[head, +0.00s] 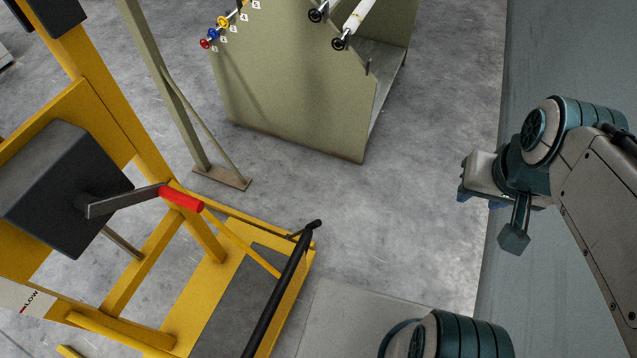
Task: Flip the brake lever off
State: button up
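A grey lever with a red grip (182,198) sticks out to the right from a black box (62,190) on a yellow frame at the left. It looks like the brake lever, but no label on it confirms this. The lever slopes slightly, and its red end is free. My gripper (474,192) is at the right, far from the lever, with open floor between them. It points left and is partly hidden by its own body. The gap between its fingers cannot be made out, and nothing shows in it.
A green post (165,90) stands behind. An olive cabinet (300,100) with coloured knobs stands at the back. Grey floor (400,220) is clear between.

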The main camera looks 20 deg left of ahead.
aim_at(317, 223)
jog(key=i, duration=2.75)
jog(key=u, duration=4.35)
jog(key=k, duration=0.5)
jog(key=z, duration=0.45)
jog(key=i, duration=0.1)
